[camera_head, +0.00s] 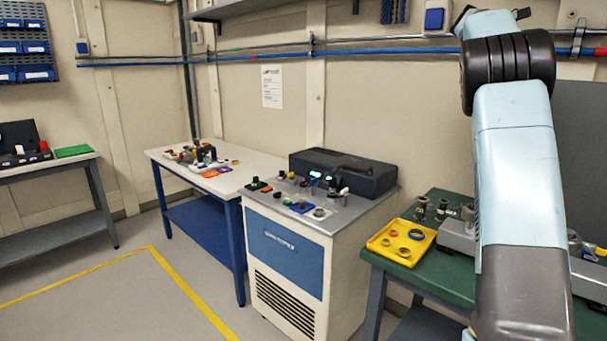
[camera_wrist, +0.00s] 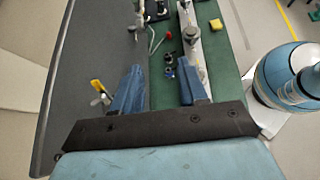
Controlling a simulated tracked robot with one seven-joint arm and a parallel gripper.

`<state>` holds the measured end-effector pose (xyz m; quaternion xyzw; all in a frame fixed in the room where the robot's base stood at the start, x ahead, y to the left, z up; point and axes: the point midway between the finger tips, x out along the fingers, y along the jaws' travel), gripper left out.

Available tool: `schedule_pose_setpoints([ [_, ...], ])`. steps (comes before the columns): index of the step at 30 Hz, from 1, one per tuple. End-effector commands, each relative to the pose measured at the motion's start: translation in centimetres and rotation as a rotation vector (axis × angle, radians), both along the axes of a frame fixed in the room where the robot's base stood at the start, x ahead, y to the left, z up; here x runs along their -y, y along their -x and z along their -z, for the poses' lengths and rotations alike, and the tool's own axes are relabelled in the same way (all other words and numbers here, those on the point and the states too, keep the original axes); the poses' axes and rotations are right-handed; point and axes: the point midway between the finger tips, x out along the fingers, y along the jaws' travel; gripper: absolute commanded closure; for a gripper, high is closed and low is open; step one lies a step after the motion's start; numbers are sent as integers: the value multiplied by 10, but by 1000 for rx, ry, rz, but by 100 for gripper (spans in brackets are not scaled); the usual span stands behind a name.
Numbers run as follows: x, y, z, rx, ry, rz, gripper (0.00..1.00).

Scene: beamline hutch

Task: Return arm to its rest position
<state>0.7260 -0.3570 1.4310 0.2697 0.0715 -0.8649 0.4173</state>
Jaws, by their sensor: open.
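My arm (camera_head: 520,190) stands large at the right of the head view, in front of the green-topped bench. The gripper itself does not show there. In the wrist view my gripper (camera_wrist: 158,88) has its two blue fingers well apart, with nothing between them. It hangs above the green bench (camera_wrist: 226,68), which lies below with small parts on it. A red-tipped item and dark fittings lie beyond the fingertips, near a metal rail (camera_wrist: 190,40). How high the fingers are above the bench I cannot tell.
A yellow tray (camera_head: 378,246) with rings sits on the green bench's left end. A white cabinet (camera_head: 290,265) with a dark box (camera_head: 345,175) on top stands left of it. A white-topped table (camera_head: 240,160) is farther back. Yellow-lined floor (camera_head: 110,300) is clear at left.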

Motion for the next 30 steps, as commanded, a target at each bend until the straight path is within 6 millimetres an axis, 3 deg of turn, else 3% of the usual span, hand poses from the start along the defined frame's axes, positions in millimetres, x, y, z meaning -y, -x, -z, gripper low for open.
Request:
schedule_pose_setpoints([
  [5, -10, 20, 2, 116, -31, -22, 57],
  [14, -54, 63, 24, 402, -127, -41, 57],
  [30, -181, 159, 91, 887, -369, 81, 57],
])
